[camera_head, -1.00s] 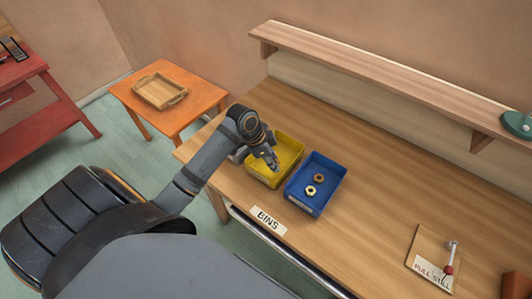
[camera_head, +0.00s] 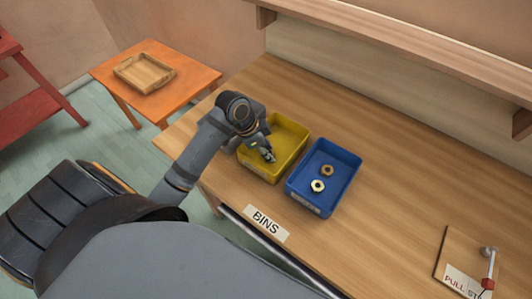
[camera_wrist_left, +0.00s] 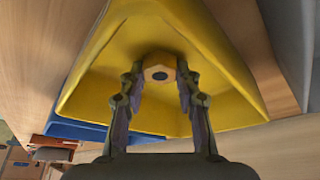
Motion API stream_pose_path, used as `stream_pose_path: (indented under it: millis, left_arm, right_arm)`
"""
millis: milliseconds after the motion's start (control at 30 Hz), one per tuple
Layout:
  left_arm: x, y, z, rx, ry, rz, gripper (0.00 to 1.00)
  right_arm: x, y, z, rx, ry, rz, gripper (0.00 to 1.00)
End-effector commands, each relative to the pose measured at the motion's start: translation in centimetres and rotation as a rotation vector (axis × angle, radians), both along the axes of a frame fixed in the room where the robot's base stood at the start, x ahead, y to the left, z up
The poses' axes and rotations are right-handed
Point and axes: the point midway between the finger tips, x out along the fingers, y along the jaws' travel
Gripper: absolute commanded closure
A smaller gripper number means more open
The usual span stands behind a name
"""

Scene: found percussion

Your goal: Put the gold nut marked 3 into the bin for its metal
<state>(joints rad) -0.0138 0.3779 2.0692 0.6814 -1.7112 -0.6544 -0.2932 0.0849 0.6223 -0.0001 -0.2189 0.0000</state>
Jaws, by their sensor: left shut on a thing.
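My left gripper (camera_head: 268,155) reaches down over the yellow bin (camera_head: 297,133), with its fingertips inside the bin's outline. In the left wrist view my left gripper (camera_wrist_left: 160,85) is shut on a gold nut (camera_wrist_left: 159,64), seen between the fingertips against the bin's yellow inside. I cannot make out a number on the nut, nor tell whether it touches the floor. The blue bin (camera_head: 343,153) stands to the right of the yellow one. It holds a bronze-coloured nut (camera_head: 327,170) and a pale gold nut (camera_head: 318,186). My right gripper is not in view.
A "BINS" label (camera_head: 266,222) is on the table (camera_head: 400,165) in front of the bins. A board with a lever (camera_head: 488,268) stands at the lower right. A shelf (camera_head: 400,45) runs along the wall.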

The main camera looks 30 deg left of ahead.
Motion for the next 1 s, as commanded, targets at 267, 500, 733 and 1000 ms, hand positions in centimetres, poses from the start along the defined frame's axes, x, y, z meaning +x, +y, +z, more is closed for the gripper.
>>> stream_pose_path:
  millis: [267,500,733,1000]
  left_arm:
    - [-0.1,0.1,-0.3,0.001,0.007,0.002,1.00]
    - [-0.1,0.1,-0.4,0.002,0.006,0.002,0.45]
    - [-0.1,0.1,-0.4,0.002,0.006,0.002,0.45]
    - [-0.7,1.1,2.5,0.010,0.003,-0.001,0.45]
  right_arm:
    - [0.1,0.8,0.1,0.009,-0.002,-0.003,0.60]
    - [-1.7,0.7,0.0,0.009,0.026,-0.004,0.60]
    - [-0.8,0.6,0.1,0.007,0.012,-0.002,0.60]
    - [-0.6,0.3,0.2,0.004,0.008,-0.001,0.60]
